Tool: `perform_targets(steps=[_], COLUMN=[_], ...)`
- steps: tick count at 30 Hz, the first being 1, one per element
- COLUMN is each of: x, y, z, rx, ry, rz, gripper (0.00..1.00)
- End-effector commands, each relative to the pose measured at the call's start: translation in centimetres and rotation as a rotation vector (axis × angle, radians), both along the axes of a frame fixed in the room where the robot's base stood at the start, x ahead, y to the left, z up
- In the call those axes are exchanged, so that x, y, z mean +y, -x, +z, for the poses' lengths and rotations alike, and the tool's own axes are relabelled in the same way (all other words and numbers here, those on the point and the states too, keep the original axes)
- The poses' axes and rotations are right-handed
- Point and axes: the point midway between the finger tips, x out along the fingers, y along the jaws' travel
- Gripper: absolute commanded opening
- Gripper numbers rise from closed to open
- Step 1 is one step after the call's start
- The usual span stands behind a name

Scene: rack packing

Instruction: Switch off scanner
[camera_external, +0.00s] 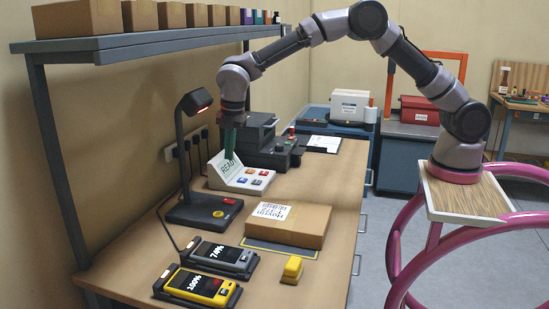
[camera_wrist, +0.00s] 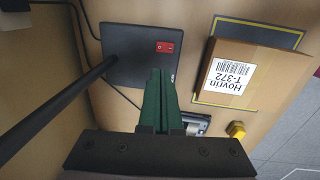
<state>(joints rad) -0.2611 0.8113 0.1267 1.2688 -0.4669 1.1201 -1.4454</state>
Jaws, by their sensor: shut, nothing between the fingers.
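The scanner is a dark stand with a curved neck and a head (camera_external: 194,102) that shows a red light. Its flat black base (camera_external: 190,213) stands on the bench and carries a red switch (camera_external: 218,214). The wrist view shows the red switch (camera_wrist: 165,47) on the base (camera_wrist: 125,60), just beyond the fingertips in the picture. My gripper (camera_external: 228,156) has green fingers, shut and empty, pointing down in front of the white READY panel. In the wrist view, the fingertips (camera_wrist: 160,72) overlap the base's edge; contact is not visible.
A labelled carton (camera_external: 287,225) lies to the right of the base on a marked mat. Two handheld devices (camera_external: 222,256) (camera_external: 195,287) sit in cradles in front, near a yellow block (camera_external: 292,270). The READY console (camera_external: 240,178) stands behind the base. A shelf (camera_external: 150,38) overhangs the bench.

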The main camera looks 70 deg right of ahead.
Motion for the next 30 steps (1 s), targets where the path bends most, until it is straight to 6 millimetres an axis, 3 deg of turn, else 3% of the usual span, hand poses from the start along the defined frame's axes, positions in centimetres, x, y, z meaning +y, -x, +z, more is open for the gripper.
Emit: perform_targets(steps=[8, 21, 30], x=[0.0, 0.0, 0.0], y=[-0.1, -1.2, -1.6], z=[-1.1, -9.9, -13.5], rx=[0.002, 0.002, 0.000], ry=[0.000, 0.001, 0.000], rz=[-0.001, -0.001, -0.001], gripper=[0.00, 0.00, 0.00])
